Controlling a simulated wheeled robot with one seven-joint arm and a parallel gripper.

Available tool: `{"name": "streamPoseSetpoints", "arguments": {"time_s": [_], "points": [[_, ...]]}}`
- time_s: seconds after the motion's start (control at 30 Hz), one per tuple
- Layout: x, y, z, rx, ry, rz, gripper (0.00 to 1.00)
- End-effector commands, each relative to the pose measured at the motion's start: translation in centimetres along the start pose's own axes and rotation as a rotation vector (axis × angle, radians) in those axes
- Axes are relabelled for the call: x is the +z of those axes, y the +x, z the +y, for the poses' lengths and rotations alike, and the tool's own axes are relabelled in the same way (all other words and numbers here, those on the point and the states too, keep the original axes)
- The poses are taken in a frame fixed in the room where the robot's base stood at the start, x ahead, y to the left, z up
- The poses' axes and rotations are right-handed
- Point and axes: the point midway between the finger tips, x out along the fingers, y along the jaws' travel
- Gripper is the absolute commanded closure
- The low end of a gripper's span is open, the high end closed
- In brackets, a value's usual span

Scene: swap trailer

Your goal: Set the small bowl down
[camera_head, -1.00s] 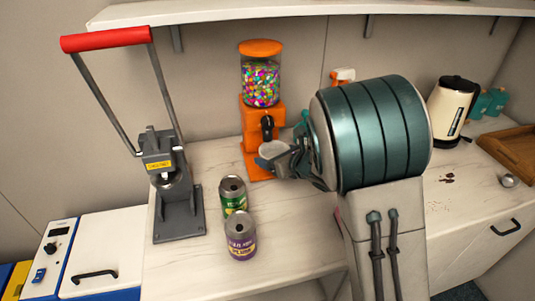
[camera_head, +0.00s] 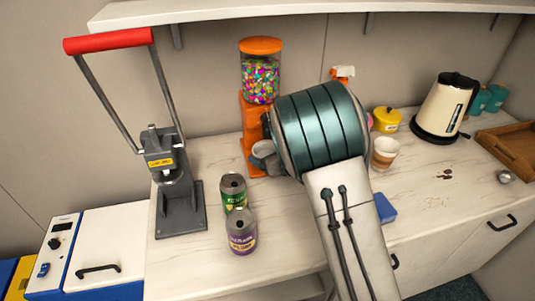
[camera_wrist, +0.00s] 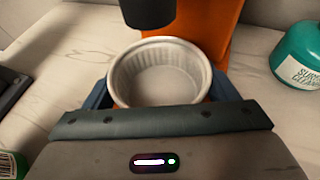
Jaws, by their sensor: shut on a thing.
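The small bowl (camera_head: 262,149) is pale, round and ribbed inside. It is at the front of the orange candy dispenser (camera_head: 250,128), and most of my gripper is hidden behind my own wrist in the head view. In the wrist view the bowl (camera_wrist: 160,72) sits upright between the blue fingers of my gripper (camera_wrist: 160,92), which is shut on it. It looks empty. The dispenser's dark spout (camera_wrist: 148,12) is just beyond and above its far rim. I cannot tell whether the bowl touches the counter.
A grey press with a red handle (camera_head: 178,205) stands left. A green can (camera_head: 233,192) and purple can (camera_head: 241,232) stand in front. A paper cup (camera_head: 384,155), blue block (camera_head: 385,208), yellow pot (camera_head: 388,119) and kettle (camera_head: 440,110) are right. A teal bottle (camera_wrist: 300,58) stands close by.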

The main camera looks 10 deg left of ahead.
Motion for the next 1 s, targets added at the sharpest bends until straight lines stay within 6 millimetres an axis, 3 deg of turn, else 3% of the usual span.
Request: {"name": "streamPoseSetpoints", "arguments": {"time_s": [0.07,0.1,0.17,0.57,1.0], "points": [[-0.3,0.1,0.0,0.0,0.0,-0.001,0.52],[-0.3,0.1,0.0,0.0,0.0,0.0,0.17],[-0.2,0.1,0.0,0.0,0.001,0.0,0.01],[0.2,-0.4,0.0,-0.001,0.001,-0.001,0.0],[0.1,-7.8,-0.1,-0.002,0.002,-0.003,0.0]]}}
